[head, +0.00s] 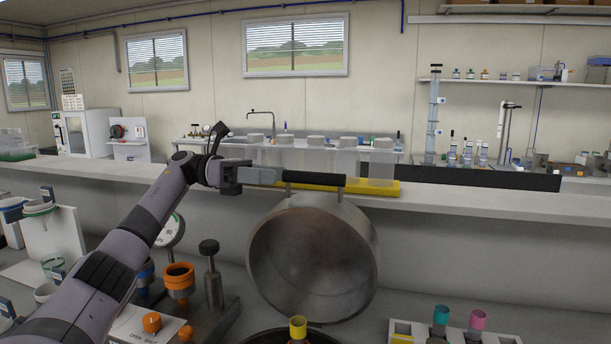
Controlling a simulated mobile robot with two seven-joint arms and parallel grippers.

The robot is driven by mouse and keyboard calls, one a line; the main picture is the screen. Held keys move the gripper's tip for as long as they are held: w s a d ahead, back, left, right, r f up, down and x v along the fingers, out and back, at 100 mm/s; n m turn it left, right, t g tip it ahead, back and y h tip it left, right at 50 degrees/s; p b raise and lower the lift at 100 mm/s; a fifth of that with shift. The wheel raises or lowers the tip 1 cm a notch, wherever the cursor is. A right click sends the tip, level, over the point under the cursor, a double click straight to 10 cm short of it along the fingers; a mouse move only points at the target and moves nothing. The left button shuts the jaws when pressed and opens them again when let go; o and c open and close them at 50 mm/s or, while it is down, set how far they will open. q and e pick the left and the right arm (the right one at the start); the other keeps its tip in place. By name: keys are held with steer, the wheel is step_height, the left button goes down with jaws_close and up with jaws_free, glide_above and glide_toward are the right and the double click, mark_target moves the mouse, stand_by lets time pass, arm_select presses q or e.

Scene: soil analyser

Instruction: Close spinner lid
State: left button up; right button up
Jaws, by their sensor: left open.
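The spinner lid (312,262) is a large round metal lid. It stands raised and tilted, with its hollow brownish inside facing me. A black bar handle (313,178) on short metal posts runs along its top edge. Below it, the dark rim of the spinner (262,336) shows at the bottom edge; most of the spinner is out of view. My left gripper (272,177) is open, its fingers pointing right at the left end of the handle. I cannot tell whether they touch it. My right gripper is not in view.
A yellow-capped tube (298,328) stands in front of the lid. A rack (455,333) with coloured caps is at lower right. An orange-topped device (178,283) and a metal post (211,275) stand at left. A long white ledge (480,204) runs behind the lid.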

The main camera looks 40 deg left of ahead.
mark_target(285, 176)
arm_select(q)
steer(key=p+x, duration=0.1)
steer(key=x, duration=0.5)
steer(key=shift+d, duration=0.15)
jaws_close()
